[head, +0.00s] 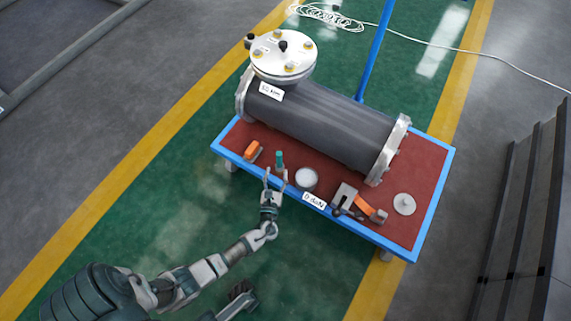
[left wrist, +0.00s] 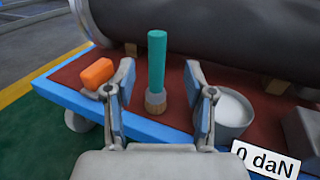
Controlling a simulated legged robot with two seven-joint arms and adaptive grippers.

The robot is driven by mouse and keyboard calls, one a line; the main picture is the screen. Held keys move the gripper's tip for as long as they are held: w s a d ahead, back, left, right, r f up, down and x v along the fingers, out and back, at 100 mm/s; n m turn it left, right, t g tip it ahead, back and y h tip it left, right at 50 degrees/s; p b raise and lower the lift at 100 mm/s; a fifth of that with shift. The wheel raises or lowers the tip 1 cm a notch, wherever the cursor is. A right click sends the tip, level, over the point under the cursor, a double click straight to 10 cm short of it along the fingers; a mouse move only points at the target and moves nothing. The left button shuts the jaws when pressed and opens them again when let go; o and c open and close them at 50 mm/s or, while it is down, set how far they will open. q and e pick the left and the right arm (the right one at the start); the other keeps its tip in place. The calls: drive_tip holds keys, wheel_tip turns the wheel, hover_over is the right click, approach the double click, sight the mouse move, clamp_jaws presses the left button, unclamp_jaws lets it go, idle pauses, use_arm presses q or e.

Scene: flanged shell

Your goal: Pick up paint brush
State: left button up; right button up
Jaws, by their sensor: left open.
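The paint brush stands upright on the red table top, with a teal handle (left wrist: 157,60) and a tan and grey lower end. In the head view the brush (head: 279,158) shows near the table's front edge, between the orange object and the white cup. My left gripper (head: 276,174) is open at that edge, its fingers pointing toward the brush. In the left wrist view the brush stands beyond and between the two open fingers (left wrist: 158,85), closer to the left one. I see no contact. My right gripper cannot be made out.
A large dark flanged cylinder (head: 325,123) lies across the table behind the brush. Farther right are an orange-handled tool (head: 364,205) and a grey disc (head: 404,204). The table has a blue rim (head: 235,163).

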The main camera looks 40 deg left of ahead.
sight(278, 160)
use_arm(q)
drive_tip(key=x, duration=0.3)
drive_tip(key=shift+b, duration=0.35)
drive_tip(key=w+a+b, duration=0.1)
drive_tip(key=w+a+f+b, duration=0.1)
drive_tip(key=w+a, duration=0.1)
drive_tip(key=shift+w, duration=0.2)
drive_tip(key=shift+w+a+r, duration=0.25)
drive_tip(key=shift+w, duration=0.1)
drive_tip(key=shift+r, duration=0.1)
drive_tip(key=shift+c, duration=0.2)
clamp_jaws()
